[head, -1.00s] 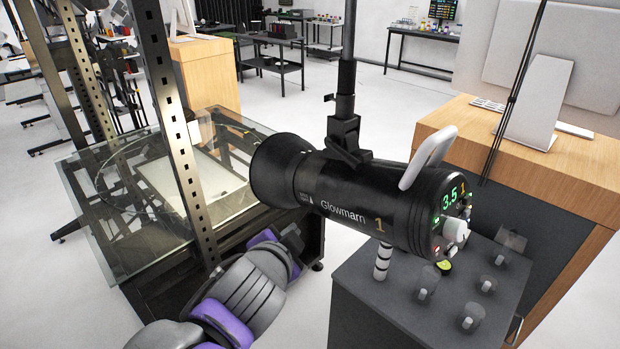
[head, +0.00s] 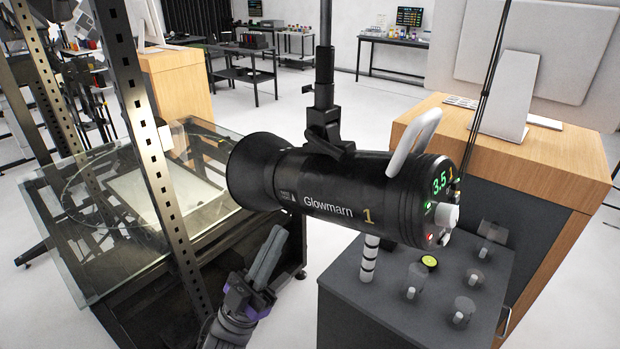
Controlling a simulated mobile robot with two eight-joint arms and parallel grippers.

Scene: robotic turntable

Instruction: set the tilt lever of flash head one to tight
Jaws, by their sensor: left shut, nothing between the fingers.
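Flash head one (head: 300,187) is a black cylinder marked "Glowmarn 1", with a flared front at left and a lit rear panel reading 3.5. It hangs from a black mounting bracket (head: 326,128) on a vertical pole. A dark lever-like part (head: 328,147) slants across the bracket just above the body; I cannot tell its tilt setting. My left gripper (head: 272,240) is below and left of the body, fingers pointing up, shut and empty, apart from the bracket. My right gripper is not in view.
A white loop handle (head: 414,130) tops the rear. Below is a dark cabinet (head: 345,285) with several clear-covered knobs and a striped rod (head: 369,258). A steel upright (head: 150,150) and the glass turntable (head: 75,225) stand left. A wooden desk (head: 560,165) is behind right.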

